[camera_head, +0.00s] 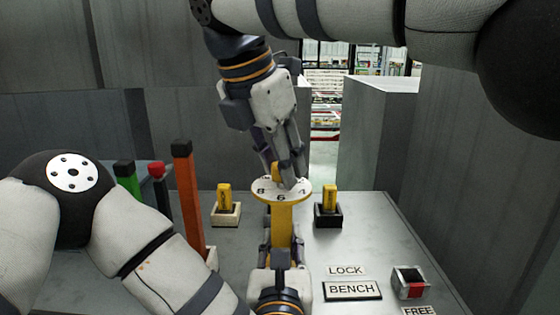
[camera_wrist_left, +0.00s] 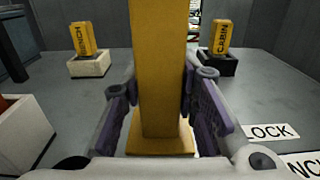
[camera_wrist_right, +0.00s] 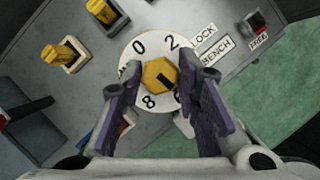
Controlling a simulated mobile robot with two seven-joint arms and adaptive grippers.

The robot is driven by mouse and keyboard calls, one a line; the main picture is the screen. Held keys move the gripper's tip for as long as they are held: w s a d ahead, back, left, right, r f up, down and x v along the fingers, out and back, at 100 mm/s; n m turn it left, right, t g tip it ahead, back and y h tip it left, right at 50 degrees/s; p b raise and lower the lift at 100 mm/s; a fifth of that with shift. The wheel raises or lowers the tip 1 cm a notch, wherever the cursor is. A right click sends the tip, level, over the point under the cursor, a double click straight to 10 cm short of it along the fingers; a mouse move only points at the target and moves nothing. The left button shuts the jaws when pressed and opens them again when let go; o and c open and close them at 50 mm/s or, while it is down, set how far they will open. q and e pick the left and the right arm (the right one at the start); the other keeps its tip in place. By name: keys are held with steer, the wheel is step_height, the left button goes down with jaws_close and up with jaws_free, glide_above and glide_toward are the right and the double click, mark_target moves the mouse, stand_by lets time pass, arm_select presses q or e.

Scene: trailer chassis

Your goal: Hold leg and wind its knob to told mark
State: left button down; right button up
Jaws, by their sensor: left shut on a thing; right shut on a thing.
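The yellow leg (camera_head: 282,232) stands upright on the bench. My left gripper (camera_wrist_left: 160,92) is shut around its post from both sides. A round white dial (camera_head: 265,194) with black numbers sits on top of the leg. In the right wrist view the dial shows 0, 2, 6 and 8; my fingers cover part of its right side. A yellow six-sided knob (camera_wrist_right: 160,78) with a black mark is at the dial's middle. The mark lies toward the lower right of the knob; its exact reading is unclear. My right gripper (camera_head: 282,178) comes from above and is shut on the knob.
Yellow labelled blocks stand in a white holder (camera_head: 226,220) and a black holder (camera_head: 328,221) either side of the leg. Orange, red and green posts stand at left. LOCK, BENCH (camera_head: 352,291) and FREE plates and a red-faced switch (camera_head: 411,283) are at right.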

steer(key=shift+f+m, duration=0.3)
steer(key=shift+m, duration=0.2)
steer(key=o, duration=0.9)
steer(key=shift+o, duration=1.3)
steer(key=shift+r, duration=0.15)
